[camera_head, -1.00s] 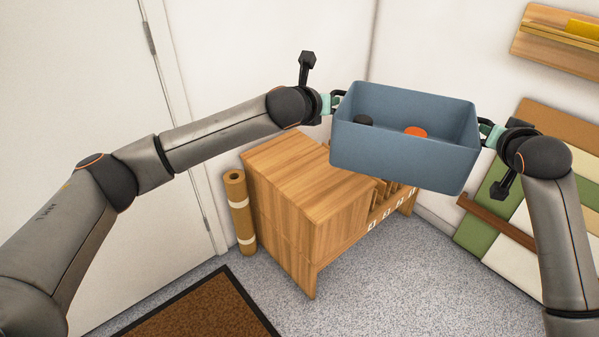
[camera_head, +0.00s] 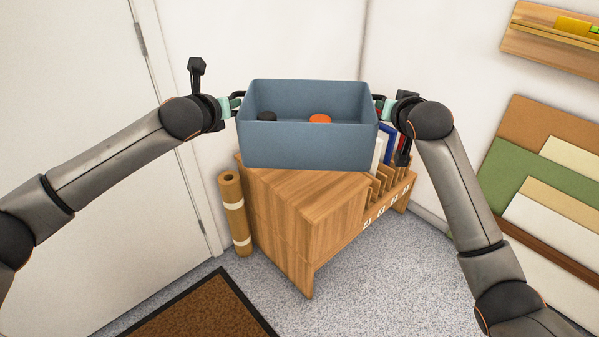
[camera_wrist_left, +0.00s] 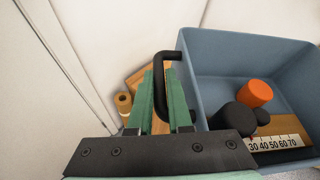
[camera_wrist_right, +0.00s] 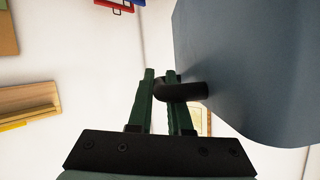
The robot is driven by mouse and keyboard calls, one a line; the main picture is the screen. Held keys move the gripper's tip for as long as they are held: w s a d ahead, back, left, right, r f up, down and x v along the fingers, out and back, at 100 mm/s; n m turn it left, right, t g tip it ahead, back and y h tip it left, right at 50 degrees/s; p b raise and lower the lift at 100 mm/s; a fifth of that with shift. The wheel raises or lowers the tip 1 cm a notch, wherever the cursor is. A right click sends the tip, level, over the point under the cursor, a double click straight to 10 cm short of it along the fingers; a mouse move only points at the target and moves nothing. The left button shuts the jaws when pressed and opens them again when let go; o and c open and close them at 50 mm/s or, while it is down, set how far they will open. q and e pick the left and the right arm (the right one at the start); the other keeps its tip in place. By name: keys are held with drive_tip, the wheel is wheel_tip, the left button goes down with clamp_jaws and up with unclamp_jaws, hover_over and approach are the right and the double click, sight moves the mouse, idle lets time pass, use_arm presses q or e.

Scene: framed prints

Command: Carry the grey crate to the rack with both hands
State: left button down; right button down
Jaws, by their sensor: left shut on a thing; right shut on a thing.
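The grey-blue crate (camera_head: 305,148) is level over the back of the wooden rack (camera_head: 310,200) in the head view. I cannot tell whether its base touches the rack. My left gripper (camera_head: 234,105) is shut on the black handle (camera_wrist_left: 170,100) at the crate's left end. My right gripper (camera_head: 384,108) is shut on the black handle (camera_wrist_right: 182,91) at its right end. Inside are an orange round piece (camera_wrist_left: 257,93), a black one (camera_wrist_left: 233,118) and a numbered ruler (camera_wrist_left: 273,143). The crate hides the rack's back part.
Slots with thin upright panels (camera_head: 384,148) are on the rack's right side. A brown roll (camera_head: 234,210) stands left of it. A dark-bordered mat (camera_head: 205,310) lies on the floor. Boards (camera_head: 540,165) lean at the right wall below a wooden ledge (camera_head: 535,38).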

use_arm(q)
drive_tip(key=shift+a+r, duration=0.15)
drive_tip(key=shift+r, duration=0.1)
use_arm(e)
drive_tip(key=shift+w+a+r, duration=0.1)
drive_tip(key=shift+a+r, duration=0.15)
drive_tip(key=shift+r, duration=0.05)
